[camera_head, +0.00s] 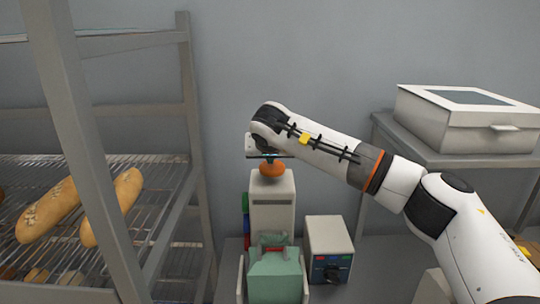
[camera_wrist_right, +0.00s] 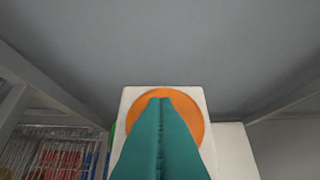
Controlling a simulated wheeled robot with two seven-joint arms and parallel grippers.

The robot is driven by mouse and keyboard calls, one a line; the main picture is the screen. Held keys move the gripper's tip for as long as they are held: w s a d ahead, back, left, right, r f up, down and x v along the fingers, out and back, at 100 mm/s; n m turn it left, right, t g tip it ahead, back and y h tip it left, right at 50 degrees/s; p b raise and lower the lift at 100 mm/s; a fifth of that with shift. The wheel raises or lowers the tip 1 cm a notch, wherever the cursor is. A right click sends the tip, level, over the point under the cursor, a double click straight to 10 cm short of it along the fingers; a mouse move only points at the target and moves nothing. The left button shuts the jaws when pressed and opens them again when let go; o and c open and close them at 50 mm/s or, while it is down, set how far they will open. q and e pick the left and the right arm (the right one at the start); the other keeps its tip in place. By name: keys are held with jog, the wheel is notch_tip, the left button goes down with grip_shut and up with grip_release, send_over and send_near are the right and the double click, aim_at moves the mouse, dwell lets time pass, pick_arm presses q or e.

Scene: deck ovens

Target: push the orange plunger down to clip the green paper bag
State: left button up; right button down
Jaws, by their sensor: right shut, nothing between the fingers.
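The orange plunger (camera_head: 272,169) stands on top of the pale clipping machine (camera_head: 272,205) in the head view. In the right wrist view the plunger (camera_wrist_right: 196,112) is a round orange disc on the machine's pale top. My right gripper (camera_wrist_right: 160,100) is shut and empty, its teal fingers over the plunger's disc. In the head view it hangs right above the plunger; whether it touches is hard to tell. The green paper bag (camera_head: 274,278) stands at the front of the machine, its gathered neck against the machine's lower front. My left gripper is not in view.
A small pale box with a dark knob (camera_head: 328,242) stands right of the machine. A wire rack with bread loaves (camera_head: 50,208) is at the left. A pale lidded case (camera_head: 462,122) sits on a shelf at the right. The wall is behind.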

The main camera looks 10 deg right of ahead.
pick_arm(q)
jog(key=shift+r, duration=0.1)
pick_arm(e)
jog(key=shift+f, duration=0.25)
jog(key=shift+r+p, duration=0.3)
notch_tip(320, 180, up, 4)
jog(key=shift+s+r+p, duration=0.1)
jog(key=shift+r+p, duration=0.15)
jog(key=shift+p, duration=0.7)
jog(key=shift+s+a+r+b, duration=0.1)
jog(key=shift+s+r+b, duration=0.1)
jog(key=shift+s+b, duration=0.45)
pick_arm(q)
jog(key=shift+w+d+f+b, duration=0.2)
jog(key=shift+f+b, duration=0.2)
jog(key=shift+b, duration=0.3)
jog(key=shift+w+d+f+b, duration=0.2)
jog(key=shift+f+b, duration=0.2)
jog(key=shift+b, duration=0.25)
pick_arm(e)
jog(key=v, duration=0.8)
jog(key=shift+w+r, duration=0.15)
jog(key=shift+r, duration=0.05)
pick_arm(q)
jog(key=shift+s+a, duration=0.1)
pick_arm(e)
jog(key=shift+a, duration=0.1)
